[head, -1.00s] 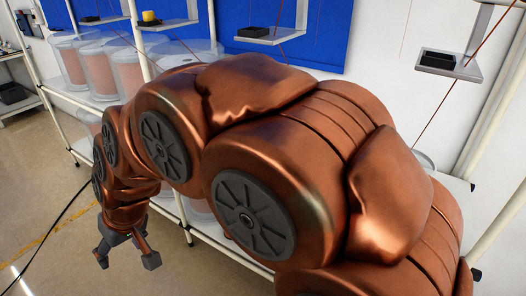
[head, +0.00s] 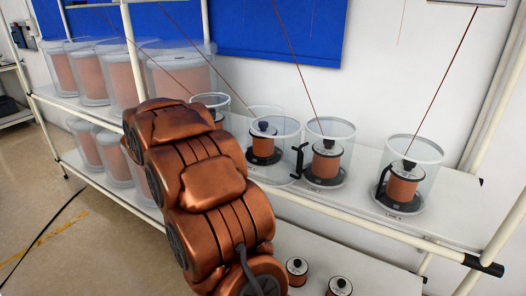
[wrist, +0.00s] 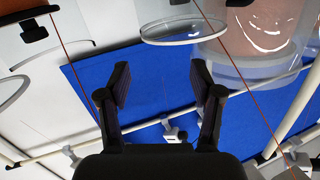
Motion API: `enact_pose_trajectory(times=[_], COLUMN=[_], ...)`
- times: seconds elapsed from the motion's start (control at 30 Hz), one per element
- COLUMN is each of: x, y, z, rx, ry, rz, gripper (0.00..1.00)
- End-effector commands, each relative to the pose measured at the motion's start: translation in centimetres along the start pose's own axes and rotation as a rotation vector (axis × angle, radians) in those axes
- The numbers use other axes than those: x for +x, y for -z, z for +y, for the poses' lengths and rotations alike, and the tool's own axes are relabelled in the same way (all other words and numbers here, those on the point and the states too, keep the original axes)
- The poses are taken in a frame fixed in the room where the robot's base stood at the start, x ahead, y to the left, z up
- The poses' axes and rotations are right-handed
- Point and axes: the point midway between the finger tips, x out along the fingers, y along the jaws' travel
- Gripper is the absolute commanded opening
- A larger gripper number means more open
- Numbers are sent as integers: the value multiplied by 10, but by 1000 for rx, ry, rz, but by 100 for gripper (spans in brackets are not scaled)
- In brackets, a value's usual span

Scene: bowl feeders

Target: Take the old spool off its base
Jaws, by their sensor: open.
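Clear feeder bowls with copper-wire spools on dark bases stand along the upper shelf in the head view. One spool (head: 263,145) near the middle shows little copper. A fuller spool (head: 326,163) stands to its right, and another (head: 403,187) at the far right. Another bowl (head: 211,101) is partly hidden by my arm. I cannot tell which spool is the old one. My gripper (wrist: 160,82) is open and empty in the wrist view, with a clear bowl rim (wrist: 186,40) beyond its fingers. The gripper is hidden behind my arm in the head view.
Large clear bins (head: 178,68) of copper-coloured material fill the left of the rack. Two spools (head: 297,271) stand on the lower shelf. Thin wires (head: 296,62) run upward from the bowls. A white rail (head: 365,232) edges the upper shelf.

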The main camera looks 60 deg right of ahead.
Motion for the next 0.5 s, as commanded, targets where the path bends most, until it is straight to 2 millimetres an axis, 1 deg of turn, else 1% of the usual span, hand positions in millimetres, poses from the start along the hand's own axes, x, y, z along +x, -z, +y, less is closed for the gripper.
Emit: enact_pose_trajectory(times=[0.03, 0.07, 0.1, 0.2, 0.3, 0.33, 0.4, 0.5], x=[14, 20, 26, 34, 36, 36, 35, 37], y=[-13, -17, -21, -29, -34, -36, -36, -36], z=[25, 40, 59, 99, 126, 132, 142, 149], rx=[-9, -17, -29, -54, -76, -81, -90, -95], ry=[-93, -148, -221, -371, -474, -497, -536, -559], rz=[28, 42, 62, 96, 116, 120, 127, 131], gripper=[65, 65, 65, 65, 65, 65, 65, 65])
